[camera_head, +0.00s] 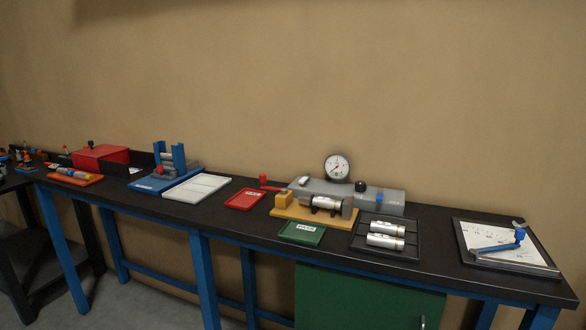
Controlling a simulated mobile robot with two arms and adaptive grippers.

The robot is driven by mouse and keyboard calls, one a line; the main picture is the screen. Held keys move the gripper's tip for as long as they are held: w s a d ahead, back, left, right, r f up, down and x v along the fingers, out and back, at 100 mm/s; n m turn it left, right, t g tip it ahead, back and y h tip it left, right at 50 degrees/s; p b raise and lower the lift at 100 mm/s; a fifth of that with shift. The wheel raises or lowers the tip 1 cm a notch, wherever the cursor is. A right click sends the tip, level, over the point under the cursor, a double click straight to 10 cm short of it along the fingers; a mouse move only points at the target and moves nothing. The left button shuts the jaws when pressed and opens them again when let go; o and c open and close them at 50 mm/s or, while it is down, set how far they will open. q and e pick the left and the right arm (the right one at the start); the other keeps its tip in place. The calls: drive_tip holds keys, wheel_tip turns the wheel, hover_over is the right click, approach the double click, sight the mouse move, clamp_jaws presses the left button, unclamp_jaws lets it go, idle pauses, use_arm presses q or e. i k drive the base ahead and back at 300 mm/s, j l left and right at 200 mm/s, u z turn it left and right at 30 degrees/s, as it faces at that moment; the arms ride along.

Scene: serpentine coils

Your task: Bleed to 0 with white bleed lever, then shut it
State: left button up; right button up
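A grey test unit (375,196) stands at the back of the dark bench. A round white dial gauge (337,167) with a red needle rises from it; its reading is too small to tell. A small white part (304,181), perhaps the bleed lever, sits on the unit's left top; whether it is open or shut cannot be told. A black knob (361,186) and a blue part (380,196) are on its right side. A red handle (271,187) sticks out at the left. A silver cylinder (325,204) lies in a yellow fixture (287,211) in front. Neither gripper shows.
A red tray (245,199), a green tray (302,232) and a black tray (384,252) with silver cylinders surround the fixture. A white board (506,245) with a blue-handled tool lies right. A blue fixture (155,184) and red box (101,155) stand left.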

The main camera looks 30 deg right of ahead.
sight(306, 177)
drive_tip(key=z, duration=0.85)
